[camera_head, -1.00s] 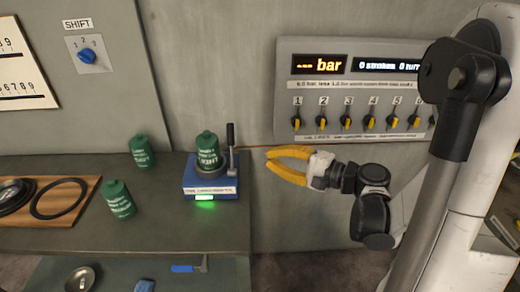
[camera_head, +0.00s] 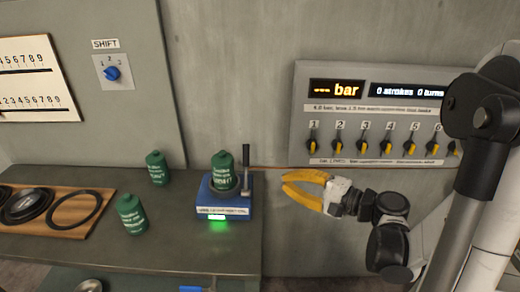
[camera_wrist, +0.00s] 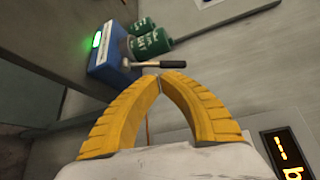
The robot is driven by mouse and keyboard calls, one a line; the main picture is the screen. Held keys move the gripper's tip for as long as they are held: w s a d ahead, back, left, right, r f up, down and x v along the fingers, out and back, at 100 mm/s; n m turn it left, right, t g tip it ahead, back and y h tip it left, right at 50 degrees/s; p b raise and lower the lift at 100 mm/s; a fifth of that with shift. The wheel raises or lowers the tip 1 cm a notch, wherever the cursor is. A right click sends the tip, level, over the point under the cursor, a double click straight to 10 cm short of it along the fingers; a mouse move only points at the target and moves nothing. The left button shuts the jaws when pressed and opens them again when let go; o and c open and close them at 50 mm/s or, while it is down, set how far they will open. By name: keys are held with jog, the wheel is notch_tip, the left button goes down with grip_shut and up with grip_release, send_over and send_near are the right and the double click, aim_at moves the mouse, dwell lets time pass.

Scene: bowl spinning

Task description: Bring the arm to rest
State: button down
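My gripper (camera_head: 284,182) hangs in the air right of the blue device, in front of the wall and below the bar panel. Its two yellow fingers curve inward and their tips meet in the wrist view (camera_wrist: 161,76). Nothing shows between them. My arm is bent, with the elbow and forearm at the right of the head view.
A blue device (camera_head: 233,209) with a lit green light bears a green canister (camera_head: 222,169) beside a dark upright lever. Two more canisters and a wooden board (camera_head: 78,228) with dark rings share the grey bench (camera_head: 180,250). A panel (camera_head: 300,100) with several knobs is on the wall.

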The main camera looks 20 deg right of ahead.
jog(key=s+a+f+n+g+h, duration=0.2)
jog(key=s+a+n+g+h, duration=0.25)
jog(key=a, duration=0.25)
jog(key=s+d+r+n+g+h, duration=0.1)
jog(key=s+d+n+h, duration=0.2)
jog(key=s+n+h, duration=0.3)
jog(key=s+n, duration=0.2)
jog(key=s, duration=0.1)
jog(key=shift+s+r, duration=0.4)
